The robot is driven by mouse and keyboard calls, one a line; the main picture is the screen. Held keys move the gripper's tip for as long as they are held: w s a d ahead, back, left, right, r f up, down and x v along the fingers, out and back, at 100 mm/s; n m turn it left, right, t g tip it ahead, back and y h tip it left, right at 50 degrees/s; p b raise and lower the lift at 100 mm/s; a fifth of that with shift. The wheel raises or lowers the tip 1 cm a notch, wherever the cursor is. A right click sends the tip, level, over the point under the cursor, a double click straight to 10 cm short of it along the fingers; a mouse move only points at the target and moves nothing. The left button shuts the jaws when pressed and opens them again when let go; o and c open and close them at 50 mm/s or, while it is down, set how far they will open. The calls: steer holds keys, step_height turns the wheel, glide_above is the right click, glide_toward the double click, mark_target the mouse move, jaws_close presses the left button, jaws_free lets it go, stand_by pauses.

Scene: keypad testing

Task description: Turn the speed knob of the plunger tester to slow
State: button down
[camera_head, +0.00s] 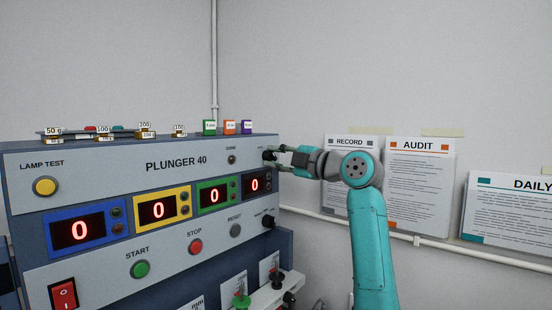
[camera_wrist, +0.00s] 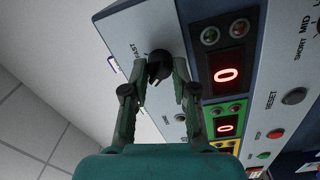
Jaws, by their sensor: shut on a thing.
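The plunger tester (camera_head: 150,165) is a grey-panelled machine marked PLUNGER 40, on the left in the head view. Its black speed knob (camera_wrist: 158,62) sits near the panel's upper right corner, with the word FAST beside it in the wrist view. My gripper (camera_wrist: 160,72) is shut on this knob, one finger on each side. In the head view my gripper (camera_head: 276,154) reaches the panel from the right, and the fingers partly hide the knob. I cannot tell clearly which way the knob points.
A red-digit display (camera_wrist: 229,65) and its lamps lie close beside my fingers. A second black knob (camera_head: 268,221) is lower on the panel. Small weights and coloured blocks (camera_head: 229,127) stand on top. Posters (camera_head: 419,190) hang on the wall behind my arm.

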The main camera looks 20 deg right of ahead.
stand_by(0.4)
steer(key=c, duration=0.9)
jaws_free()
steer(key=v, duration=1.2)
steer(key=shift+a, duration=0.1)
